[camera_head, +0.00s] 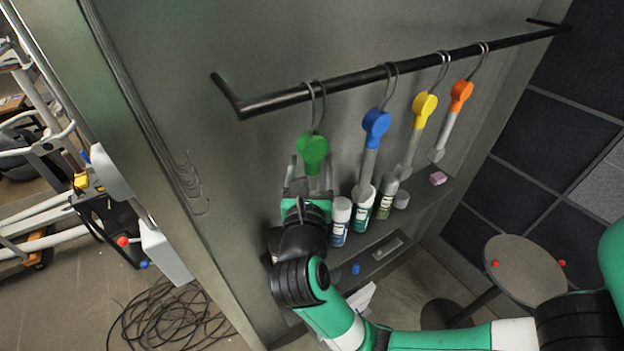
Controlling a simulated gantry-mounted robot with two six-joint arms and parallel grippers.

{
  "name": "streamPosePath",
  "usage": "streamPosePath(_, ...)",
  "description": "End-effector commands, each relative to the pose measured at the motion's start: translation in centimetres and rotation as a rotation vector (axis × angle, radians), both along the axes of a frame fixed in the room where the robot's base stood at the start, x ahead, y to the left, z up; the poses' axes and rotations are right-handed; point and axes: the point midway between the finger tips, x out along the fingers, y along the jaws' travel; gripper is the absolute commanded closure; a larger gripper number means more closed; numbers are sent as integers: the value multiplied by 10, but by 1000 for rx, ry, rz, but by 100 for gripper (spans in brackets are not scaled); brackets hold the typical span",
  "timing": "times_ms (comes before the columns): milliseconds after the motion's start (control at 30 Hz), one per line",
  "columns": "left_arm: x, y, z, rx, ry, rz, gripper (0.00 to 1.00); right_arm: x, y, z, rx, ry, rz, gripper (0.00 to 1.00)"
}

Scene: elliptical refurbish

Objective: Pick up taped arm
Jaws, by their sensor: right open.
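Several arms with coloured upper ends hang by hooks from a black rail (330,84): a green one (312,150), a blue one (376,128), a yellow one (424,105) and an orange one (460,96). I cannot tell which is the taped arm. My right gripper (308,178) is open, its fingers raised around the lower part of the green-ended arm. Whether they touch it cannot be seen. The lower part of that arm is mostly hidden by my gripper. My left gripper is not in view.
A narrow shelf below the rail holds a white-and-blue can (340,222), a green-labelled can (363,208), a darker can (386,197) and a pink block (438,178). A round stool (525,265) stands at right. Cables (165,318) lie on the floor at left.

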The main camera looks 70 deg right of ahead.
Motion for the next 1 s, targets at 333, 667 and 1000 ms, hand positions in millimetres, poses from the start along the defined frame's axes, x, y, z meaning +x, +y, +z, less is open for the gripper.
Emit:
streamPosePath(333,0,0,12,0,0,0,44,8,-32,1,0,1,-1,29)
streamPosePath(667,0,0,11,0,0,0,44,8,-31,1,-1,1,-1,72)
streamPosePath(1000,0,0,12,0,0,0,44,8,-31,2,-2,-2,-1,100)
